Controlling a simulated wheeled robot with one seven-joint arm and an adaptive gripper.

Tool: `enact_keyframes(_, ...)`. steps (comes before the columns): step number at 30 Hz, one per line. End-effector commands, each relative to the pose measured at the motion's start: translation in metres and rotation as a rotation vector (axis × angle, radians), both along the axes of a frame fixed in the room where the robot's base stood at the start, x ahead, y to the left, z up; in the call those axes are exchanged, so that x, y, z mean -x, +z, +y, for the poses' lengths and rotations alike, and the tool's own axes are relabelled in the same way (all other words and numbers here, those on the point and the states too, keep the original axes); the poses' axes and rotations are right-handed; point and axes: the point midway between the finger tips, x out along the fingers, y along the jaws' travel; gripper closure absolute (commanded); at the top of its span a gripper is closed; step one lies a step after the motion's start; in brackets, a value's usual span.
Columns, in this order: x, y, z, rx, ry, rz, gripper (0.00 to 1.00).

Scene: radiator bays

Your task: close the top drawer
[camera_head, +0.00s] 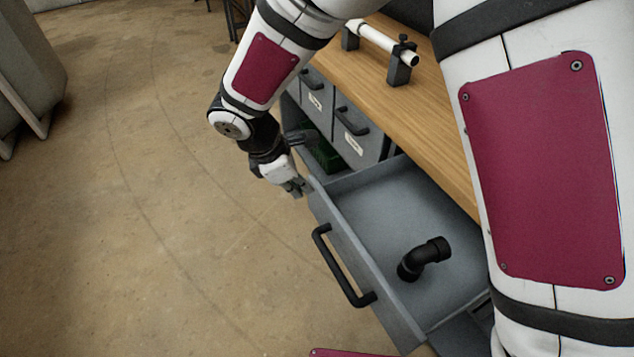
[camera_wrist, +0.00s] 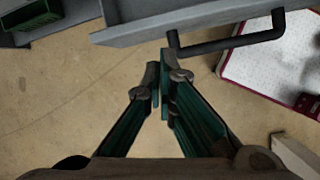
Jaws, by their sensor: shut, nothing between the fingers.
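The open drawer (camera_head: 345,238) is grey and pulled out from under the wooden worktop. Its black bar handle (camera_head: 338,268) is on its front. A black pipe elbow (camera_head: 425,257) lies inside. My gripper (camera_head: 300,188) is shut and empty at the far front corner of the drawer. In the wrist view, my fingertips (camera_wrist: 168,70) point at the lower edge of the drawer front (camera_wrist: 180,22), near one end of the handle (camera_wrist: 230,42). I cannot tell whether they touch the drawer.
Closed grey drawers (camera_head: 357,138) with black handles sit farther along the bench. A green object (camera_head: 325,157) lies in an open grey space beside the drawer. A white pipe (camera_head: 385,41) rests in dark holders on the wooden worktop (camera_head: 415,115).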

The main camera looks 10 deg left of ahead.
Motion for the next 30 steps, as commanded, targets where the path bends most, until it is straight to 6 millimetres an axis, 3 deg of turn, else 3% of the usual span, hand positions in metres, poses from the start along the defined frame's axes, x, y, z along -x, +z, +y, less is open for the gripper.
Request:
enact_keyframes(1, 0.002, -0.025, 0.013, 0.017, 0.059, 0.025, 1.00)
enact_keyframes(3, 0.005, -0.046, 0.027, 0.034, 0.126, 0.048, 1.00)
enact_keyframes(6, 0.010, -0.066, 0.040, 0.048, 0.190, 0.068, 1.00)
enact_keyframes(10, 0.012, -0.078, 0.045, 0.056, 0.224, 0.080, 1.00)
enact_keyframes(17, 0.008, -0.102, 0.037, 0.057, 0.226, 0.083, 1.00)
enact_keyframes(29, -0.008, -0.173, 0.013, 0.058, 0.224, 0.082, 1.00)
enact_keyframes(30, -0.014, -0.169, 0.006, 0.055, 0.220, 0.079, 1.00)
